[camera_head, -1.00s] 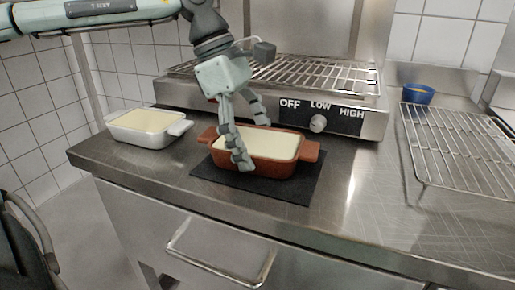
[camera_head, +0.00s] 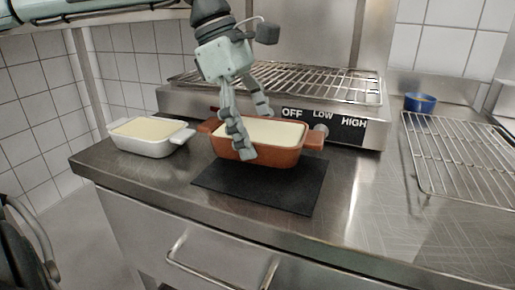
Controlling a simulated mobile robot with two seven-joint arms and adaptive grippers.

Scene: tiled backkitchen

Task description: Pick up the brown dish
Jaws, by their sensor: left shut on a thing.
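The brown dish (camera_head: 285,154) is a rectangular baking dish with two end handles and a pale filling. It is held up above the black mat (camera_head: 275,189), level or nearly so. My left gripper (camera_head: 251,135) comes down from above, with one finger over the near long wall and the other at the far side. It is shut on the brown dish. The dish hides the lower part of the grill's front.
A white dish (camera_head: 146,147) with pale filling stands at the counter's left. The grill (camera_head: 345,131) with a wire rack and heat knob is behind the brown dish. A wire rack (camera_head: 455,160) and a blue bowl (camera_head: 419,103) are at right. The counter's front edge is clear.

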